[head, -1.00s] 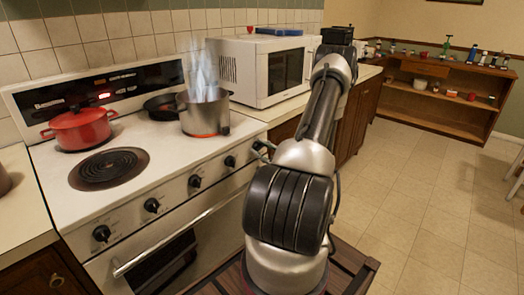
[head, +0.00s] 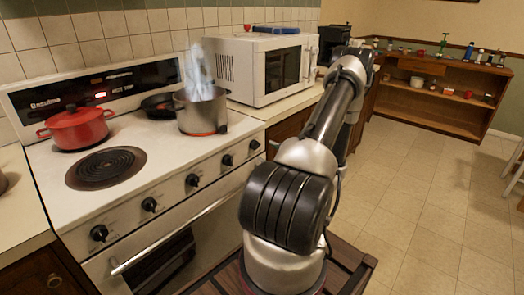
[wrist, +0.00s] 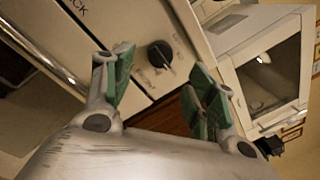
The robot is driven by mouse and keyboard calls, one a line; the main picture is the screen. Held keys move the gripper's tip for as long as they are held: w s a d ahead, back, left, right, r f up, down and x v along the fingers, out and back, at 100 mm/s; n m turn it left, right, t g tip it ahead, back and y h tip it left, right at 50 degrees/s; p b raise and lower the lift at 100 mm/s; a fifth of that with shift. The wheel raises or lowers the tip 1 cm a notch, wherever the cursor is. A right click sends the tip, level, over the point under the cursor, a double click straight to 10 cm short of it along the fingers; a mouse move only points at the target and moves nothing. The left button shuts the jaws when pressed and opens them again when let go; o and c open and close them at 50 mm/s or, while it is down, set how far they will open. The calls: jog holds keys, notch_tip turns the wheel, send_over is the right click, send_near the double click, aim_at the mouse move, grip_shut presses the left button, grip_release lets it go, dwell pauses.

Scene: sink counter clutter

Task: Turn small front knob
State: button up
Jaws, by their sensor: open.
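Several small dark knobs line the stove's front panel in the head view. The rightmost knob (head: 254,145) is near the stove's right end. In the wrist view, one round black knob (wrist: 160,54) with a pale pointer mark shows on the white panel, beyond the fingertips. My gripper (wrist: 157,74) is open, its two green-padded fingers apart with nothing between them. The knob lies ahead of the gap between them, and I see no contact.
A red pot (head: 77,128) and a steaming steel pot (head: 201,110) stand on the stove, with a coil burner (head: 105,167) in front. A white microwave (head: 265,68) stands on the counter to the right. The oven handle (head: 170,240) runs below the knobs.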

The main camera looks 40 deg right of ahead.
jog(key=s, duration=0.6)
jog(key=shift+f, duration=0.15)
jog(key=shift+d, duration=0.1)
jog(key=m+y, duration=0.1)
jog(key=m, duration=0.6)
send_near(258, 146)
jog(key=w, duration=0.2)
jog(key=shift+g, duration=0.3)
jog(key=w, duration=0.7)
jog(key=shift+w+a+r, duration=0.3)
jog(key=shift+w+a, duration=0.05)
jog(key=c, duration=1)
